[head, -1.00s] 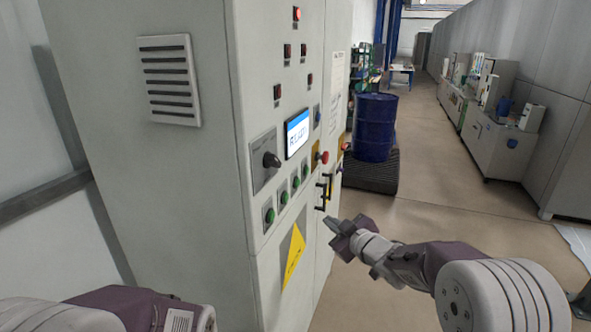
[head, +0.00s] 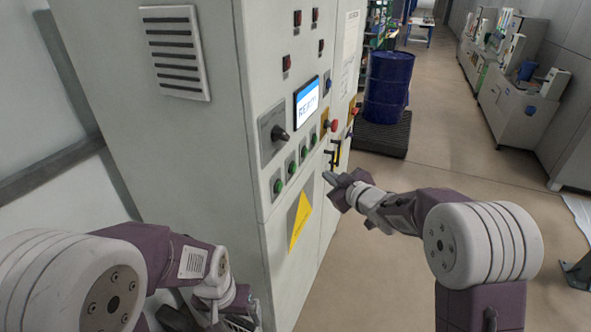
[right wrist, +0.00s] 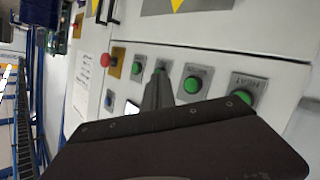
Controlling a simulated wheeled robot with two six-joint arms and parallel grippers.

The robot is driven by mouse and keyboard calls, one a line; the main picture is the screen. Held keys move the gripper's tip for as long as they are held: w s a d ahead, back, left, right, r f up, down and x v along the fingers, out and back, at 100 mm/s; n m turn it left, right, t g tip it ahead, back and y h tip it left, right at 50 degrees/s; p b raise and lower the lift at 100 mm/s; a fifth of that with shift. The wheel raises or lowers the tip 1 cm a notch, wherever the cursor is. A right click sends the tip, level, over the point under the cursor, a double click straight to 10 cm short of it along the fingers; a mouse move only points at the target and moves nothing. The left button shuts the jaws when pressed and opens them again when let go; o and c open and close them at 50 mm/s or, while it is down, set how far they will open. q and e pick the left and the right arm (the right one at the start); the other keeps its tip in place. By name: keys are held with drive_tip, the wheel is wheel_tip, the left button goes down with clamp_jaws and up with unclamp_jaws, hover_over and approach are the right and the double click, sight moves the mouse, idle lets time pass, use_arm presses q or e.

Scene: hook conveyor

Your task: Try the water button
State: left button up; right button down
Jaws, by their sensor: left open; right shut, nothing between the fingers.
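A grey control cabinet (head: 215,150) carries a row of green push buttons below its screen. In the head view the nearest button (head: 278,186) is at the row's lower left. My right gripper (head: 331,178) is shut and empty, just right of the row. Its fingertip (right wrist: 158,76) overlaps a button in the wrist view; contact cannot be told. My left gripper (head: 238,312) is open, low beside the cabinet.
The screen (head: 307,101), a black rotary knob (head: 279,133) and a red emergency button (head: 334,125) share the panel. A yellow triangle sign (head: 299,219) and black handles (head: 335,155) lie below. A blue drum (head: 387,86) stands behind.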

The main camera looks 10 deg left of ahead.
sight(294, 168)
drive_tip(key=w+a+b, duration=0.1)
drive_tip(key=a, duration=0.5)
drive_tip(key=shift+w+a, duration=0.35)
drive_tip(key=shift+w, duration=0.05)
idle(0.4)
drive_tip(key=shift+a, duration=0.1)
idle(1.2)
drive_tip(key=shift+w+a+b, duration=0.15)
drive_tip(key=shift+a+b, duration=0.15)
